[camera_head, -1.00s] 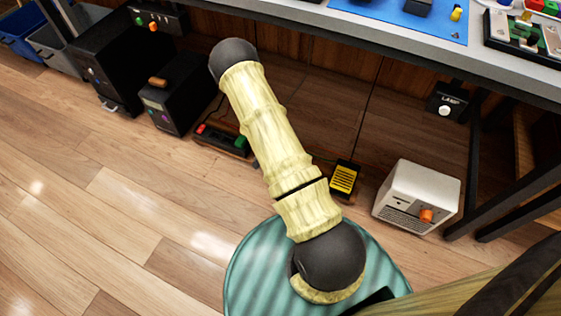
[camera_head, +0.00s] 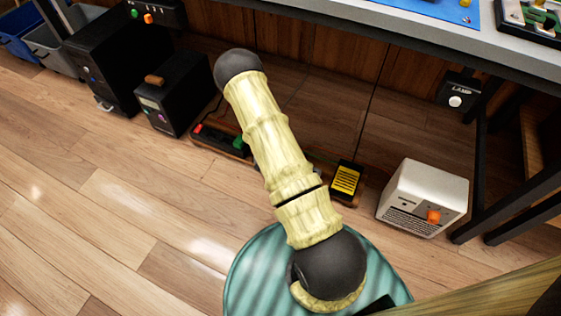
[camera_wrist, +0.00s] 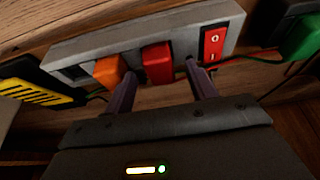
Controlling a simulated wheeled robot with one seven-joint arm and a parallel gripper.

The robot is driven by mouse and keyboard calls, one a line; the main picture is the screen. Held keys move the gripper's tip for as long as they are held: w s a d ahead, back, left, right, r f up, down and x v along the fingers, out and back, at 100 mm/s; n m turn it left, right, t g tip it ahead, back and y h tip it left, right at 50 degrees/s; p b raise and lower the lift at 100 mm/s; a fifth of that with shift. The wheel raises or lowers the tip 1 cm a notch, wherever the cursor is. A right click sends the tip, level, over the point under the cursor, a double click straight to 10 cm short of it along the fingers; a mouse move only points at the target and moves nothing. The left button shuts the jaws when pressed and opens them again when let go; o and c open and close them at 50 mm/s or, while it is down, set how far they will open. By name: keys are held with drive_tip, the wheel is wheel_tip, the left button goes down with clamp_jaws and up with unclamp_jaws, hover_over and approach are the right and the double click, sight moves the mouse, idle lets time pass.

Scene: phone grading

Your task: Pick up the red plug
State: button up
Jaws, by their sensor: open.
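The red plug (camera_wrist: 157,63) sits in a grey power strip (camera_wrist: 200,20) in the wrist view, between an orange plug (camera_wrist: 110,71) and a red rocker switch (camera_wrist: 214,43). My gripper (camera_wrist: 160,76) is open, with one finger on each side of the red plug's front. I cannot tell whether the fingers touch it. The left finger is close to the orange plug and the right one is near the switch. In the head view my arm hides the gripper, and I cannot make out the red plug there.
A white unit with an orange knob (camera_head: 424,196) stands further right. Black cabinets (camera_head: 102,58) stand at the left. The workbench edge (camera_head: 400,24) runs above. Open wooden floor (camera_head: 90,210) lies at left.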

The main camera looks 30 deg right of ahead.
drive_tip(key=shift+c, duration=0.3)
drive_tip(key=c, duration=1.2)
drive_tip(key=shift+o, duration=0.2)
wheel_tip(320, 180, up, 10)
drive_tip(key=p, duration=0.6)
drive_tip(key=a+r+n+y+p, duration=0.1)
drive_tip(key=a+r+n+p, duration=0.4)
drive_tip(key=r, duration=0.9)
drive_tip(key=s+a+r+n+t+y+p, duration=0.1)
drive_tip(key=a+r+n+y+p, duration=0.1)
drive_tip(key=a+r+n+p, duration=0.3)
drive_tip(key=a+r+p, duration=0.4)
drive_tip(key=r, duration=0.5)
drive_tip(key=shift+s+a+t, duration=0.25)
drive_tip(key=shift+a+t, duration=0.05)
drive_tip(key=shift+a, duration=0.05)
